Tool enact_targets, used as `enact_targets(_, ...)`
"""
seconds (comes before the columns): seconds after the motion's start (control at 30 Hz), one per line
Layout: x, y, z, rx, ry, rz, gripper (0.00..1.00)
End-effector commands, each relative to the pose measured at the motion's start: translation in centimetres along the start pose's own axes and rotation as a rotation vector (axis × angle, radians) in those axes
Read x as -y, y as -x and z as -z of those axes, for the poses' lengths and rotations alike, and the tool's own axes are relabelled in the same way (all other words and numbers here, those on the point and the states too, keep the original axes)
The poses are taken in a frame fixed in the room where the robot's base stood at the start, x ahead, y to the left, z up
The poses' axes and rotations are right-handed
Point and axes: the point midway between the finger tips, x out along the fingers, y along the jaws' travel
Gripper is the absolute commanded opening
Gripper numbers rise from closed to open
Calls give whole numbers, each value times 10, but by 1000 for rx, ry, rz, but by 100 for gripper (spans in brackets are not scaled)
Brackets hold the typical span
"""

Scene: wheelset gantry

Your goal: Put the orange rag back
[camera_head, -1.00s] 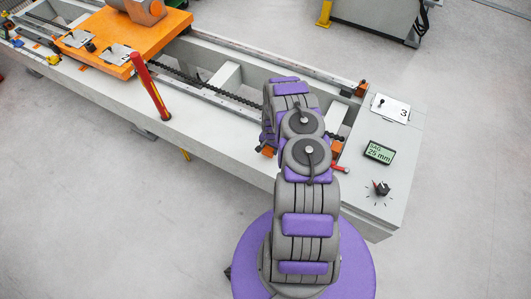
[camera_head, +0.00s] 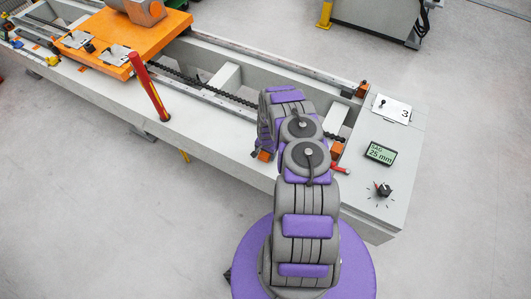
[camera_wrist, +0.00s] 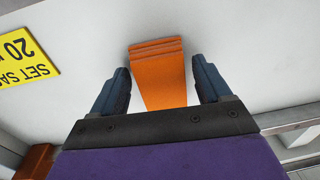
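The orange rag (camera_wrist: 162,75) shows in the wrist view as a folded strip against a pale grey surface, with layered folds at its far end. My gripper (camera_wrist: 164,82) is open, with one dark finger on each side of the rag and a visible gap on both sides. The rag's near end is hidden behind the gripper body. In the head view my arm hides most of the gripper, and I cannot make out the rag for certain there.
The long grey gantry bed (camera_head: 215,135) carries an orange carriage (camera_head: 128,42) and an upright red handle (camera_head: 149,87). The control end has a display (camera_head: 380,154), a knob (camera_head: 383,189) and a card (camera_head: 391,108). A yellow label (camera_wrist: 22,58) lies left of the rag. Floor in front is clear.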

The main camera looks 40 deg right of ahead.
Motion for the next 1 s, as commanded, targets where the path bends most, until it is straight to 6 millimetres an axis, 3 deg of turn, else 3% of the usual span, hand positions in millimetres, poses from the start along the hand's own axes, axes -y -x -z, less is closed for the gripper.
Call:
enact_targets(0.1,0,0,0,0,0,0,88)
enact_targets(0.47,0,8,1,-1,0,0,88)
enact_targets(1.0,0,99,0,-1,-1,-1,88)
